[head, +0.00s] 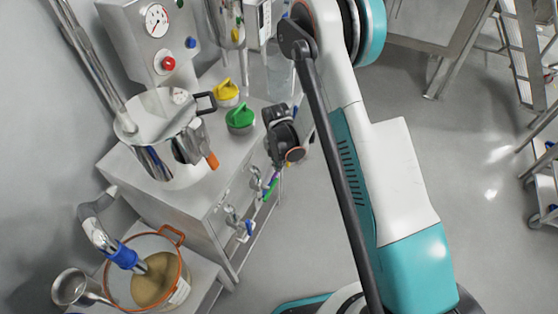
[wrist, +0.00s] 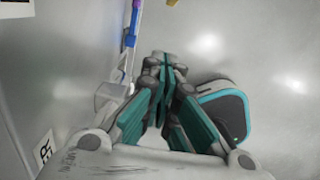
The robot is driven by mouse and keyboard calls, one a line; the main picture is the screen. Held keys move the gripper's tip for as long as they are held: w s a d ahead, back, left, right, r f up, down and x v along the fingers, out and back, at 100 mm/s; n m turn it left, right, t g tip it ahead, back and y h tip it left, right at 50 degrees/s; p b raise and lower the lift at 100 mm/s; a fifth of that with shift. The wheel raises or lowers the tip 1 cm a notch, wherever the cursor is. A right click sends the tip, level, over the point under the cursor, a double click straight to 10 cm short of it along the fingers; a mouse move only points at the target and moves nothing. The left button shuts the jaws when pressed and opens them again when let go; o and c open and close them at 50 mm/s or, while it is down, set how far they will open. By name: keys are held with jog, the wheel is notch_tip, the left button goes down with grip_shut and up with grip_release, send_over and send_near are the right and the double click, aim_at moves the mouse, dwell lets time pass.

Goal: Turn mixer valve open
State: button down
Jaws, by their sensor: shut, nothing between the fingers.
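Small metal valves with coloured handles stick out from the front of the steel cabinet in the head view. One valve (head: 240,226) has a blue handle; another (head: 262,186), further along, shows green and purple. I cannot tell from the head view which is the mixer valve. In the wrist view, a metal valve body (wrist: 110,96) with a thin purple and blue handle (wrist: 131,28) is left of my gripper (wrist: 164,62). My gripper is shut and empty, its fingertips together, apart from the handle. In the head view my dark wrist hides the fingers.
A label ending in "ER" (wrist: 45,155) is on the cabinet panel in the wrist view. On the cabinet (head: 222,215) stand a steel vessel (head: 165,150), a yellow knob (head: 226,92) and a green knob (head: 240,117). An orange-rimmed bucket (head: 175,290) stands front left.

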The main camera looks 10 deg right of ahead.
jog(key=w+d+f+b, duration=0.2)
jog(key=w+f+b, duration=0.1)
jog(key=f, duration=0.4)
jog(key=shift+w+d+f+b, duration=0.15)
jog(key=shift+w+d+b, duration=0.2)
